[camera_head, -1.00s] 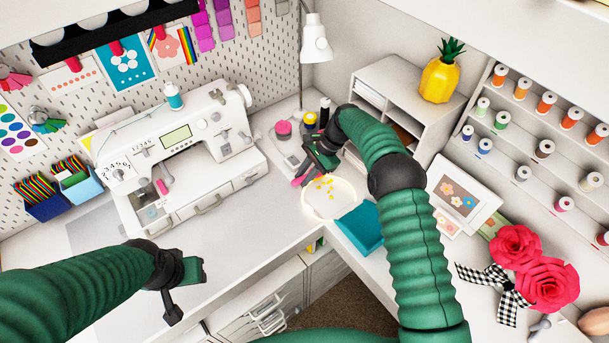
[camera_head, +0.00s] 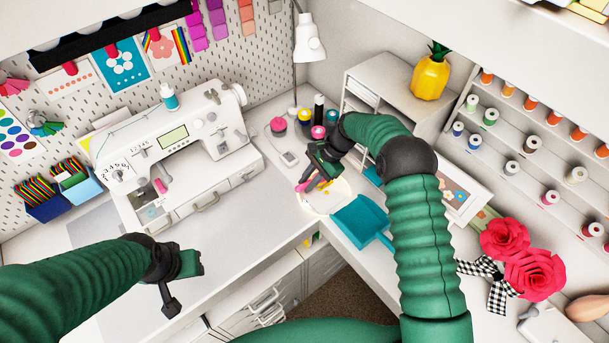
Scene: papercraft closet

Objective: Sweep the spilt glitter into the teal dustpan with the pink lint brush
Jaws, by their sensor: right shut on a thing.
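The teal dustpan (camera_head: 359,218) lies at the corner of the white desk, its handle running right, partly behind my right arm. Yellow glitter (camera_head: 323,185) lies in a glowing ring (camera_head: 324,206) on the desk, just left of and behind the dustpan. My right gripper (camera_head: 318,168) is shut on the pink lint brush (camera_head: 305,185), whose pink end shows low at the left edge of the ring. The gripper hides much of the brush, and I cannot tell if it touches the desk. My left gripper (camera_head: 186,278) hangs over the desk's front left, its jaw gap unclear.
A sewing machine (camera_head: 180,150) stands to the left of the ring. Several small jars, a lamp (camera_head: 309,45) and a white shelf (camera_head: 385,90) stand behind. Red paper roses (camera_head: 533,273) lie at the right.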

